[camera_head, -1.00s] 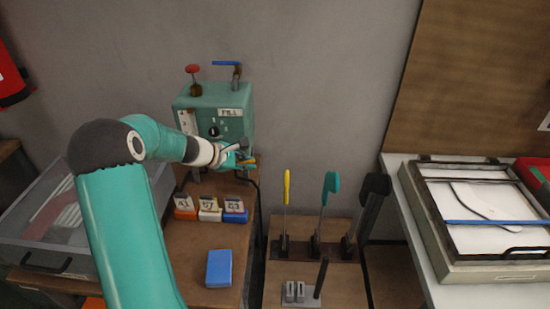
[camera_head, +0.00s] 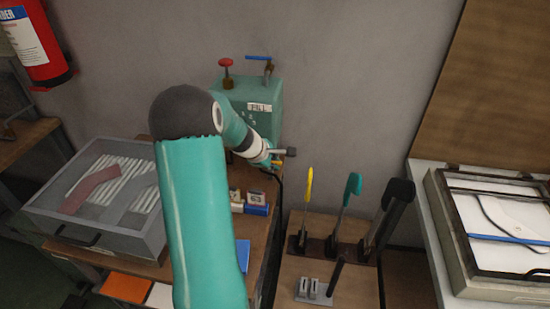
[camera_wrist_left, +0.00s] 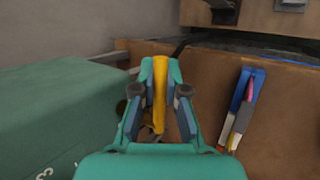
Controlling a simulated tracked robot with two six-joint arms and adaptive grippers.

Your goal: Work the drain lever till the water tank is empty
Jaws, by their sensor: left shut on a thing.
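The green water tank (camera_head: 265,110) with a FILL label stands against the wall, partly hidden behind my left arm. It also fills the left side of the left wrist view (camera_wrist_left: 55,115). My left gripper (camera_head: 278,157) is at the tank's lower right edge. In the left wrist view its fingers (camera_wrist_left: 160,80) are shut on a yellow lever (camera_wrist_left: 159,65), one finger on each side. Only a small yellow bit of this lever (camera_head: 277,163) shows in the head view. The water level is not visible. My right gripper is not in view.
A red knob (camera_head: 226,64) and a blue-handled valve (camera_head: 259,58) top the tank. Yellow (camera_head: 308,190), teal (camera_head: 352,187) and black (camera_head: 398,195) upright handles stand right. A framed tray (camera_head: 450,225) is far right.

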